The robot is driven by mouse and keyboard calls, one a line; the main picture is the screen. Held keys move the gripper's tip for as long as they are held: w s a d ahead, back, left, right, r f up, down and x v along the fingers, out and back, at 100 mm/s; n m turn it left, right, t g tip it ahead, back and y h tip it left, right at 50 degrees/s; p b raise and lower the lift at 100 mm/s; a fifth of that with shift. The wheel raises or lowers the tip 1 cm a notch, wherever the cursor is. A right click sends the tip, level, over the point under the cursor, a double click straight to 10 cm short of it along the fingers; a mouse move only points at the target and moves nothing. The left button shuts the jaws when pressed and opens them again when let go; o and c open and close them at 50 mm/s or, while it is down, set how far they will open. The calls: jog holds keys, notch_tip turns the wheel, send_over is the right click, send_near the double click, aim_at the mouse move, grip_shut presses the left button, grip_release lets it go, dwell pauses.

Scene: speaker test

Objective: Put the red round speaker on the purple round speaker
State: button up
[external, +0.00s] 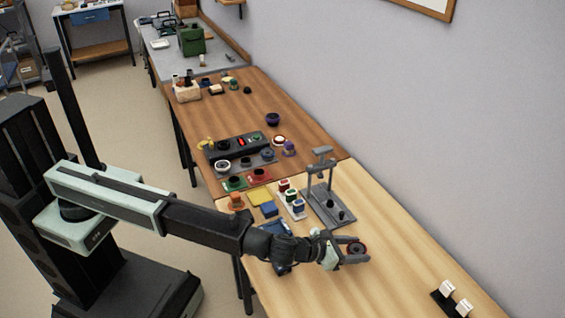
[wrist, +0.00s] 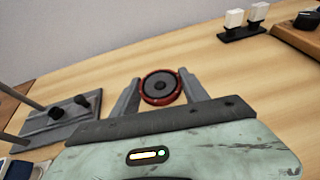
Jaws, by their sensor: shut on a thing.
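The red round speaker (external: 356,249) has a red rim and a dark cone. It sits between the fingers of my gripper (external: 354,251), which is shut on it over the light wood table. The wrist view shows the speaker (wrist: 160,87) between the two grey fingertips (wrist: 160,90), its cone facing up. I cannot tell whether it touches the table. A dark purple round thing (external: 273,119) stands on the brown table farther back, and a smaller purple thing (external: 289,147) is nearer. I cannot tell which is the purple round speaker. Both are well away from my gripper.
A grey stand (external: 322,180) with black knobs is close to my gripper; its base also shows in the wrist view (wrist: 62,124). A black panel (external: 235,147) and several small round parts crowd the brown table. White switches (external: 456,299) stand front right.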

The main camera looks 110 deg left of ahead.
aim_at(356, 248)
notch_tip(356, 248, up, 6)
jog(key=p, duration=0.3)
jog(key=shift+f+p, duration=0.2)
jog(key=shift+p, duration=0.2)
jog(key=shift+f, duration=0.1)
